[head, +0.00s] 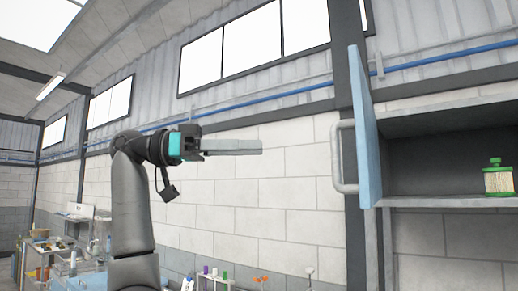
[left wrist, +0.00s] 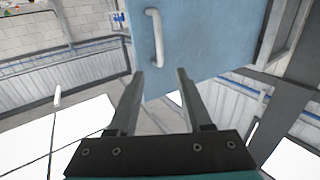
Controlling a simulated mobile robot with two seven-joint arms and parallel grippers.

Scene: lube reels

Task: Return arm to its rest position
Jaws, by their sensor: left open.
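My left arm (head: 132,205) rises from the bottom left of the head view and bends to the right near its top. My left gripper (head: 260,147) points right, level and in mid-air, in front of the block wall. In the left wrist view its two fingers (left wrist: 157,75) are apart with nothing between them. Beyond the fingertips is a blue cabinet door (left wrist: 195,45) with a pale bar handle (left wrist: 155,38). In the head view the gripper is left of that handle (head: 341,158) with a gap in the picture. My right gripper is not in view.
The blue door (head: 367,130) stands open at the left side of a grey wall cabinet (head: 430,105). A green-capped jar (head: 497,178) stands on its shelf at the right. Several small items and bottles (head: 215,275) sit low by the wall. The air around the gripper looks free.

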